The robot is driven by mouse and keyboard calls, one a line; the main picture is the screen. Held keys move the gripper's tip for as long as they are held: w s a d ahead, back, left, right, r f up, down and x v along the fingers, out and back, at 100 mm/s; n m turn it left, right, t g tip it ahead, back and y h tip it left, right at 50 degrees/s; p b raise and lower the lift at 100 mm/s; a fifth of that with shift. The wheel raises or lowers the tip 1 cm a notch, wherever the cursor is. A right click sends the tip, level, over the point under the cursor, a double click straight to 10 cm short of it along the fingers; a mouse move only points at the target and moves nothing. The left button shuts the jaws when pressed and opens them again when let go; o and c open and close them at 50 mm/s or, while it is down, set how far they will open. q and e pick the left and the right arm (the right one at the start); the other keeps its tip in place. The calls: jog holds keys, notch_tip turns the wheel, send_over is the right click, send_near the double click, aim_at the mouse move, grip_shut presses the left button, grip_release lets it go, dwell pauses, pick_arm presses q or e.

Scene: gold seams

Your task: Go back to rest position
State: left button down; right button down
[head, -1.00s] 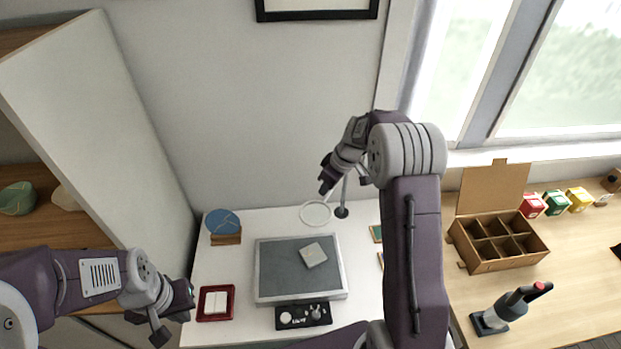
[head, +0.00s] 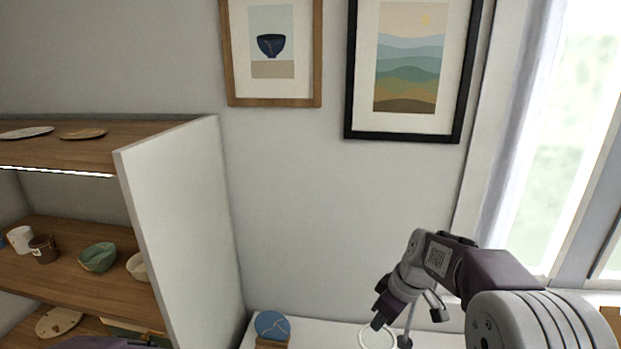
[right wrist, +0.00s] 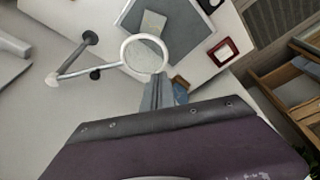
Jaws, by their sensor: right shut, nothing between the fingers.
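My right gripper (head: 378,320) hangs at the lower right of the head view, fingers pointing down, just above a white ring on a stand (head: 391,338). In the right wrist view its fingers (right wrist: 161,92) are shut and empty. The ring (right wrist: 145,54) is just beyond them there; I cannot tell the exact gap. My left gripper is out of the head view; only a purple piece of my left arm shows at the bottom edge.
A white-sided shelf (head: 180,210) with bowls and cups stands left. A blue disc (head: 272,325) is on the white table (head: 325,333). The wrist view shows a grey mat (right wrist: 190,28), a pale tile (right wrist: 153,23) and a red tray (right wrist: 236,52). A window (head: 570,130) is right.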

jog(key=s+f+m+h, duration=0.1)
jog(key=s+f+m, duration=0.3)
jog(key=s, duration=0.4)
jog(key=s+f+m+g+h, duration=0.1)
jog(key=s+f+m, duration=0.4)
jog(key=s+f, duration=0.2)
jog(key=shift+s, duration=0.95)
